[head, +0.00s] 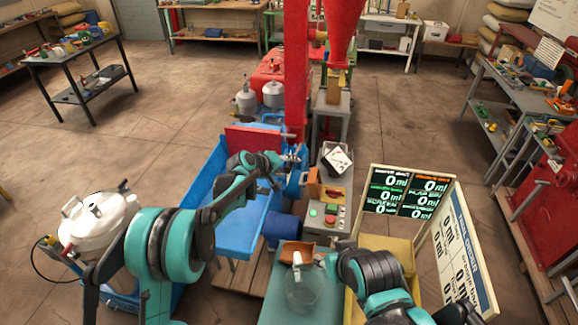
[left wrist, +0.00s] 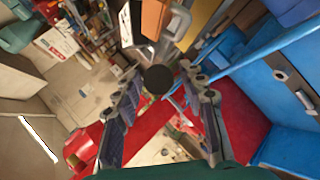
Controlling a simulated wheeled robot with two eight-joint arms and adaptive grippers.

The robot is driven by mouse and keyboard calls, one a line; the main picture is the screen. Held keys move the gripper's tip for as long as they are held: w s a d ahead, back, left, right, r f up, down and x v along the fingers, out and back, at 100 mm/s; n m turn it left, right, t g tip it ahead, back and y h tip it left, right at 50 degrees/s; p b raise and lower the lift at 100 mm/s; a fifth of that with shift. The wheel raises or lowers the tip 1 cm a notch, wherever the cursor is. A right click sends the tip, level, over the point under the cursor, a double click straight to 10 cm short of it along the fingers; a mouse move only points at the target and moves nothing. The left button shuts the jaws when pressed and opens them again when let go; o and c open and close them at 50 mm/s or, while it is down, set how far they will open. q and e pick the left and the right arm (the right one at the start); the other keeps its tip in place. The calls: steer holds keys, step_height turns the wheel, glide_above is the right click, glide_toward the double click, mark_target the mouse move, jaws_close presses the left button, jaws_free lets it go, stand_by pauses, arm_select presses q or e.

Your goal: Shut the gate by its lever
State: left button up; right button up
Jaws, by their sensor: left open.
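My left gripper (head: 290,158) reaches over the blue machine body (head: 292,182), near the foot of the red column. In the left wrist view its two fingers (left wrist: 160,108) are spread apart. A round black knob (left wrist: 158,79), which looks like the lever's end, shows between and just beyond the fingertips; I cannot tell whether they touch it. The lever's shaft and the gate plate are not clearly visible.
A control box with buttons (head: 322,215) stands right of the blue trough (head: 210,190). Display panels (head: 405,193) stand at the right. A red column (head: 296,65) rises behind.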

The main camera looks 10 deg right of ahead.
arm_select(q)
steer(key=shift+a, duration=0.1)
steer(key=v, duration=1.2)
steer(key=shift+r, duration=0.1)
steer(key=s+a+r+m+y+b, duration=0.15)
steer(key=s+a+r+y, duration=0.25)
steer(key=s+a, duration=0.95)
steer(key=s+a+f+y, duration=0.1)
steer(key=s+a+f, duration=0.1)
steer(key=s+a, duration=0.2)
steer(key=s+a+f+m+y, duration=0.1)
steer(key=s+a+f+y, duration=0.1)
steer(key=s, duration=0.8)
steer(key=s+a+f+m+y+b, duration=0.1)
steer(key=s+a+f+y, duration=0.1)
steer(key=s+a, duration=0.3)
steer(key=shift+s+a+f, duration=0.35)
steer(key=shift+s+f, duration=0.15)
steer(key=shift+s, duration=0.7)
